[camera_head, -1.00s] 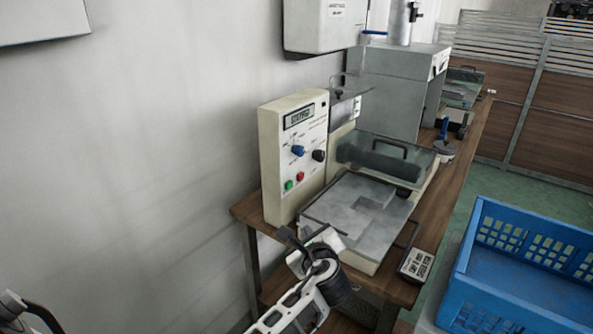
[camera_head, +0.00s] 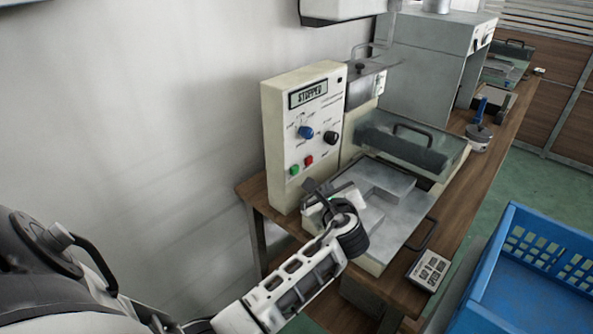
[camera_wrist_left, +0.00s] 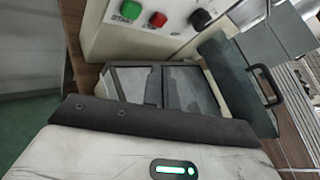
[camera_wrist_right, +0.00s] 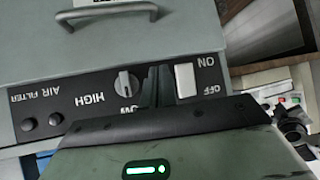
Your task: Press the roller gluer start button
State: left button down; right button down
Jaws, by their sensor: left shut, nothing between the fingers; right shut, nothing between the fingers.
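The roller gluer has a cream control panel (camera_head: 305,130) whose display reads "STOPPED". A green button (camera_head: 294,170) and a red button (camera_head: 309,160) sit low on its face; the left wrist view shows the green button (camera_wrist_left: 131,9) and red button (camera_wrist_left: 158,19) at the top.
The metal tray (camera_head: 405,215) and glass-covered roller (camera_head: 405,145) lie right of the panel. A grey cabinet (camera_head: 425,65) stands behind. A small label box (camera_head: 428,270) sits at the table's front edge. A blue crate (camera_head: 535,270) stands at the right. The wall is at the left.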

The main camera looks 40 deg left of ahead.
aim_at(295, 170)
pick_arm(q)
jog(key=a, duration=0.6)
jog(key=shift+w+a, duration=0.15)
jog(key=shift+w, duration=0.15)
jog(key=shift+a, duration=0.2)
dwell(1.6)
jog(key=shift+a, duration=0.45)
